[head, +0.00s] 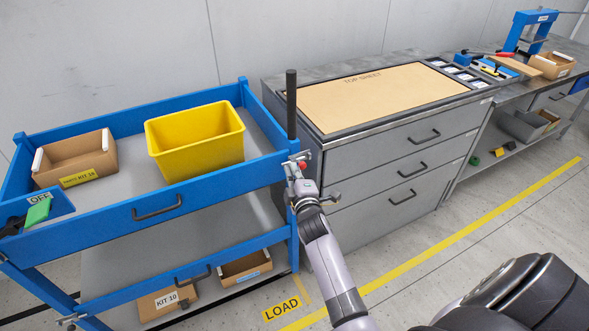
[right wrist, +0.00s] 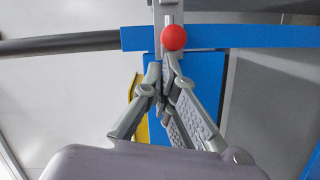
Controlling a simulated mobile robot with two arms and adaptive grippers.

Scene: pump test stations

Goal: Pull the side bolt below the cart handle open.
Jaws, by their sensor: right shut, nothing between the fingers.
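The blue cart (head: 180,198) stands at the left in the head view, with its black upright handle (head: 291,105) at the right corner. Below the handle is the side bolt, a grey metal part with a red ball knob (head: 303,166). In the right wrist view the red knob (right wrist: 174,37) shows just beyond the fingertips. My right gripper (head: 294,170) is at the cart corner, right by the knob. Its fingers (right wrist: 167,68) are shut and empty; whether they touch the bolt I cannot tell. My left gripper is not in view.
The cart carries a yellow bin (head: 196,143) and a cardboard kit box (head: 75,160). A grey drawer cabinet (head: 395,165) stands close to the right of the cart. A yellow floor line (head: 470,227) crosses the open floor at the right.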

